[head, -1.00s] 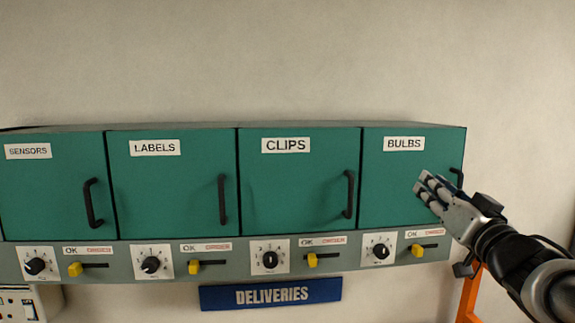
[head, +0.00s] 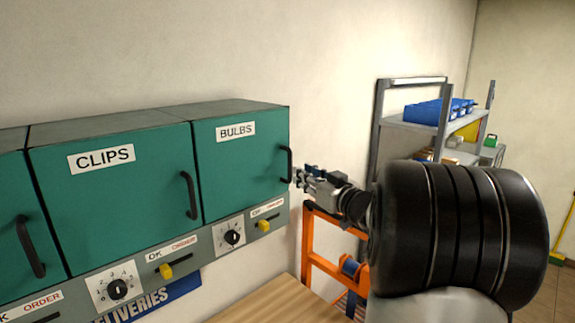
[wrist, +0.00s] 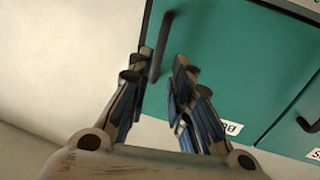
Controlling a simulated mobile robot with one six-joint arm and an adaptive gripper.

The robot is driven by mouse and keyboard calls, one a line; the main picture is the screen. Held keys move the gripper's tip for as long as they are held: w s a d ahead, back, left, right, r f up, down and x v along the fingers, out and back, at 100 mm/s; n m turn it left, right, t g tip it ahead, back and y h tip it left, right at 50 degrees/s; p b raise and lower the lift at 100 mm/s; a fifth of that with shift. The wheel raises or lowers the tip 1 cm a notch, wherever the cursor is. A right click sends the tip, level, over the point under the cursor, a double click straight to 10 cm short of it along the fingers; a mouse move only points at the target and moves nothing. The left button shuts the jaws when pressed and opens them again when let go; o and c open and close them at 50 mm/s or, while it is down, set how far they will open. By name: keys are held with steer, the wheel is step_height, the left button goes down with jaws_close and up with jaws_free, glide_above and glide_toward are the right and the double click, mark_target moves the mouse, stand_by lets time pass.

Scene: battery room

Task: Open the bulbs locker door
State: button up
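The bulbs locker door (head: 240,165) is teal, with a white BULBS label, and looks shut. Its black bar handle (head: 286,164) is at the door's right edge. My gripper (head: 299,177) is just right of the handle, pointing left toward it. In the wrist view, my gripper (wrist: 164,62) is open, with its two fingers apart. The handle (wrist: 161,45) shows between and just beyond the fingertips, close to the left finger. I cannot tell whether a finger touches it. The door (wrist: 225,60) fills much of that view.
The clips locker (head: 110,195) is left of the bulbs one. Below the bulbs door are a dial (head: 232,237) and a yellow slider (head: 264,225). A wooden surface (head: 265,305), an orange frame (head: 318,262) and a shelf with blue bins (head: 438,110) are to the right.

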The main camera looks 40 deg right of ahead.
mark_target(291, 167)
steer(key=w, duration=0.5)
steer(key=w+d+p, duration=0.1)
steer(key=w, duration=0.2)
steer(key=shift+w, duration=0.1)
jaws_close()
stand_by(0.4)
